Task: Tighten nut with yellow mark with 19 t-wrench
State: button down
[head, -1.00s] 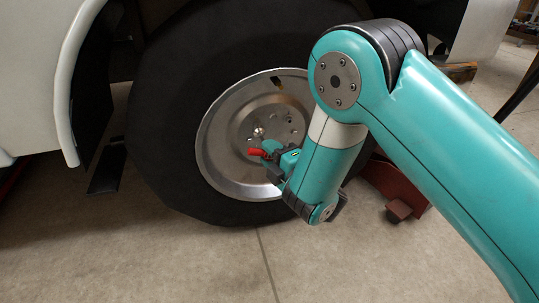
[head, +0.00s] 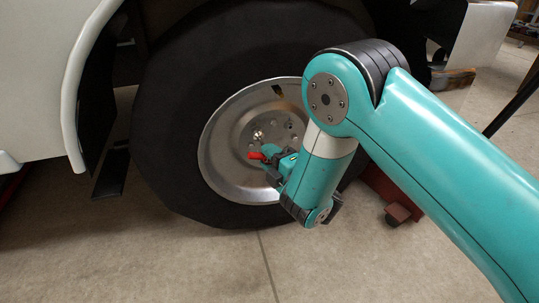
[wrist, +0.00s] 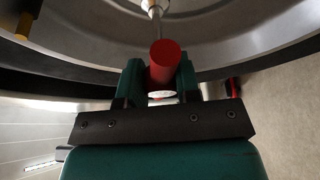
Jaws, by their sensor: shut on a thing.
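The red-handled T-wrench (head: 255,156) is in my gripper (head: 268,162), in front of the lower middle of the wheel rim. In the wrist view, my gripper (wrist: 160,88) is shut on the red handle (wrist: 165,60), which points up between the fingers. A bright metal shaft or fitting (wrist: 154,8) shows beyond it at the top. A shiny nut or stud (head: 258,136) stands on the hub above the gripper. I cannot make out a yellow mark on any nut, nor whether the wrench's socket touches one.
A large black tyre (head: 175,130) surrounds the silver rim (head: 222,170). The white vehicle body (head: 35,80) is at the left. A dark red stand (head: 385,190) is on the floor right of the wheel. The concrete floor (head: 200,260) in front is clear.

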aim_at(258, 135)
jog(key=shift+w+a+r+p, duration=0.15)
jog(key=shift+w+p, duration=0.2)
jog(key=shift+p, duration=0.9)
jog(key=shift+w+a+f+p, duration=0.1)
jog(key=shift+w+p, duration=0.25)
jog(key=shift+p, duration=0.9)
jog(key=shift+w+p, duration=0.25)
jog(key=shift+p, duration=0.85)
jog(key=b, duration=0.3)
jog(key=shift+f+m+t, duration=0.2)
jog(key=shift+m+t, duration=0.1)
jog(key=shift+m, duration=0.1)
jog(key=m+b, duration=0.2)
jog(key=b, duration=0.3)
jog(key=m+t+b, duration=0.1)
jog(key=m+b, duration=0.1)
jog(key=b, duration=0.3)
jog(key=shift+w+d+t, duration=0.1)
jog(key=shift+w+t, duration=0.05)
jog(key=shift+t, duration=0.15)
jog(key=m+b, duration=0.2)
jog(key=b, duration=0.6)
jog(key=shift+m+t, duration=0.3)
jog(key=shift+t, duration=0.1)
jog(key=shift+r+b, duration=0.15)
jog(key=shift+b, duration=0.15)
jog(key=shift+m, duration=0.3)
